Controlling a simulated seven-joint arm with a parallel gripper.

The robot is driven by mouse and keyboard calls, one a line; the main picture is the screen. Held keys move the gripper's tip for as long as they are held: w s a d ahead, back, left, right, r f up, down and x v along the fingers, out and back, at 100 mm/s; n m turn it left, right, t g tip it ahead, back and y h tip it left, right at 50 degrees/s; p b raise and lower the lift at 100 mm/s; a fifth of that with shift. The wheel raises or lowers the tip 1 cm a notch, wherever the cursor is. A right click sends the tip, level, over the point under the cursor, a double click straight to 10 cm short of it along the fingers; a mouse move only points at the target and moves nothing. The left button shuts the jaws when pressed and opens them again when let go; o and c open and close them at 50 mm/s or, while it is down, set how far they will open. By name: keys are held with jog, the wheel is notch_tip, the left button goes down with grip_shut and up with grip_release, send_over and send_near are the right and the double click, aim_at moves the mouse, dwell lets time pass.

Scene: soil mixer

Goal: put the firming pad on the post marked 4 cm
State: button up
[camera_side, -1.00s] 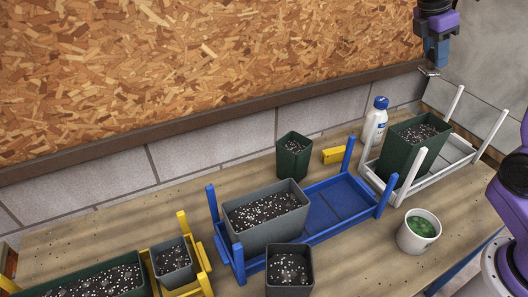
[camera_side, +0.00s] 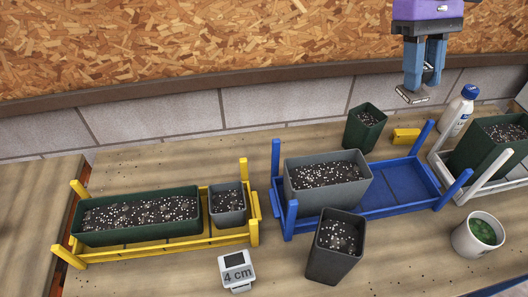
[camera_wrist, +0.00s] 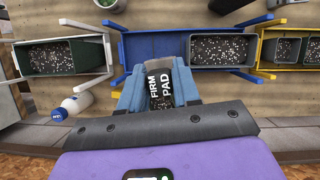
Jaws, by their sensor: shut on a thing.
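My gripper (camera_side: 424,82) is shut on the firming pad (camera_side: 411,95), a small flat light-edged piece. It holds the pad in the air near the back of the bench, in front of the wall. In the wrist view the pad (camera_wrist: 160,99) sits between the blue fingers and reads "FIRM PAD". The post marked 4 cm (camera_side: 237,272) is a small white block with a dark square on top. It stands at the front of the bench, left of my gripper and well apart from it. The wrist view does not show it.
A blue rack (camera_side: 404,184) holds a grey pot (camera_side: 328,190). A dark pot (camera_side: 334,255) stands between it and the front edge. A bottle (camera_side: 458,112), yellow block (camera_side: 406,135) and green pot (camera_side: 364,130) stand behind.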

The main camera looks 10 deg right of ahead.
jog(key=s+a+r+m+t+y, duration=0.1)
jog(key=s+a+m+y, duration=0.3)
jog(key=s+a+m, duration=1.1)
jog(key=n, duration=0.4)
send_near(227, 278)
jog(key=shift+s+a+f, duration=0.1)
jog(key=shift+s+a, duration=0.4)
jog(key=shift+s, duration=0.25)
jog(key=shift+a+f, duration=0.2)
jog(key=shift+f, duration=1.5)
jog(key=shift+f, duration=0.1)
